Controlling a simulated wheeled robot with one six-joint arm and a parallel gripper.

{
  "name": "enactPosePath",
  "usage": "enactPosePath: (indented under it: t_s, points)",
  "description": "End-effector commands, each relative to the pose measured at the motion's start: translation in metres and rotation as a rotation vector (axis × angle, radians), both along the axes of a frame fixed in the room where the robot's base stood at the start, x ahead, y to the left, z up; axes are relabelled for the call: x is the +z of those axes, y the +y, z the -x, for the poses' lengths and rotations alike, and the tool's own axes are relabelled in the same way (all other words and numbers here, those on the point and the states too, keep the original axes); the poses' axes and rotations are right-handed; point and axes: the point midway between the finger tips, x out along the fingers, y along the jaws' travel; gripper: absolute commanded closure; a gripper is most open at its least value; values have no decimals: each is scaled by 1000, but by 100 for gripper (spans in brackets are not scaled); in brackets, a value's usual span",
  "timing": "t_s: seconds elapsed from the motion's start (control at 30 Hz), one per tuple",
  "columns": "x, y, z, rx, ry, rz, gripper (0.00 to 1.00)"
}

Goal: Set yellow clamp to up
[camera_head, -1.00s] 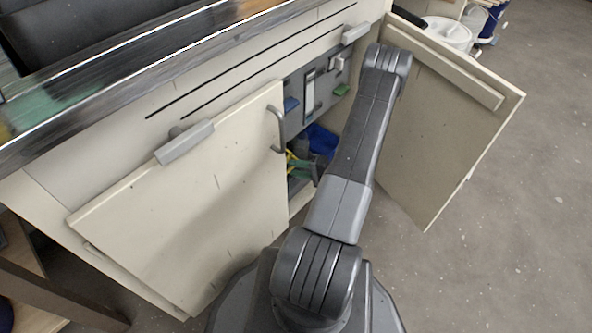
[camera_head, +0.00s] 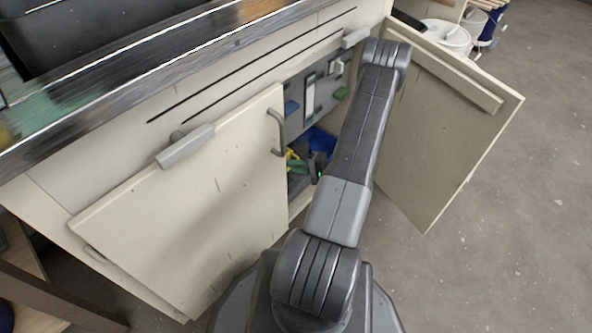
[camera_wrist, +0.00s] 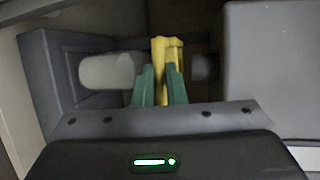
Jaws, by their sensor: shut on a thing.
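The yellow clamp (camera_wrist: 167,48) stands upright in the middle of the wrist view, between the two green fingers of my gripper (camera_wrist: 160,88). My gripper is shut on it. The lower part of the clamp is hidden by the fingers. In the head view a small bit of yellow (camera_head: 291,154) shows inside the cabinet beside the green of my gripper (camera_head: 299,165); my arm hides most of that spot.
The cabinet's left door (camera_head: 190,210) and right door (camera_head: 440,130) stand open on either side of my arm. A grey panel (camera_head: 293,90) with switches and a blue thing (camera_head: 322,140) are inside. In the wrist view a pale cylinder (camera_wrist: 108,71) lies left of the clamp and a grey box (camera_wrist: 275,60) right.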

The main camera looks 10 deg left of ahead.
Motion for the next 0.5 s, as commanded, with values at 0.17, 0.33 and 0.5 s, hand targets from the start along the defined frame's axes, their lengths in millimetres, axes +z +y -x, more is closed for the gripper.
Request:
enactPosePath:
  t_s: [0.17, 0.33, 0.5]
  points:
    - [33, 0, -1, -1, -3, -1, 100]
    - [40, 0, -1, -1, -3, -1, 100]
    - [41, 0, -1, -1, -4, -4, 100]
